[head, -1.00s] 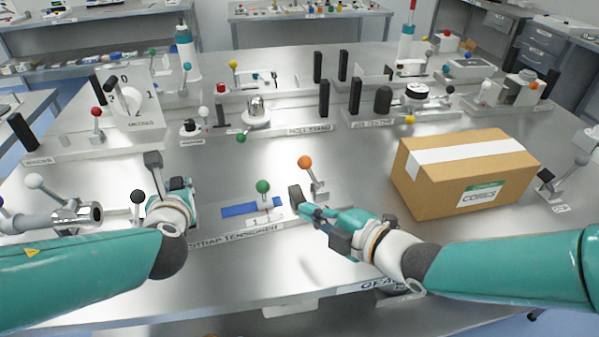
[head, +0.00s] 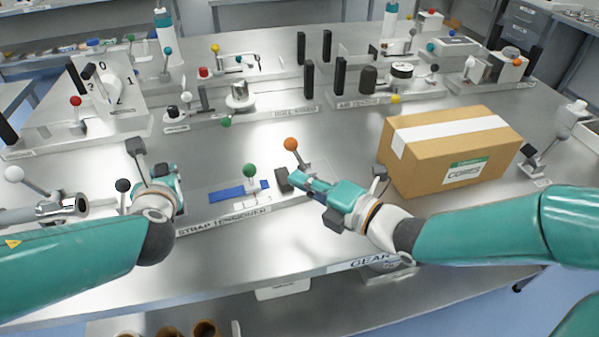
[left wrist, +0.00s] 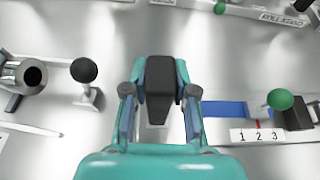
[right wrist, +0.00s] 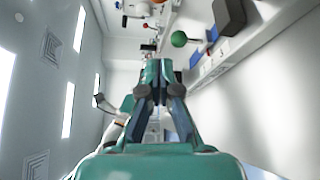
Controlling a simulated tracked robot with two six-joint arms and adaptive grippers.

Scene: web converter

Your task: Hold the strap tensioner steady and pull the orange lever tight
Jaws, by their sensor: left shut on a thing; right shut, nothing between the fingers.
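The strap tensioner lies along the bench's front edge, with a blue strap (head: 232,192), a green-knobbed lever (head: 250,171) and a numbered scale (left wrist: 257,135). The orange lever (head: 291,144) stands upright at its right end, just behind my right gripper. My left gripper (left wrist: 160,95) is shut on a black handle (left wrist: 160,72) left of the blue strap; in the head view the left gripper (head: 168,178) hides this handle. My right gripper (head: 297,180) is shut and empty beside a black block (head: 282,180) at the right end. Its closed fingers show in the right wrist view (right wrist: 162,75).
A cardboard box (head: 450,155) stands right of the tensioner, behind my right arm. A black-knobbed lever (left wrist: 84,72) and a metal tube (left wrist: 30,75) are left of my left gripper. Other fixtures line the back.

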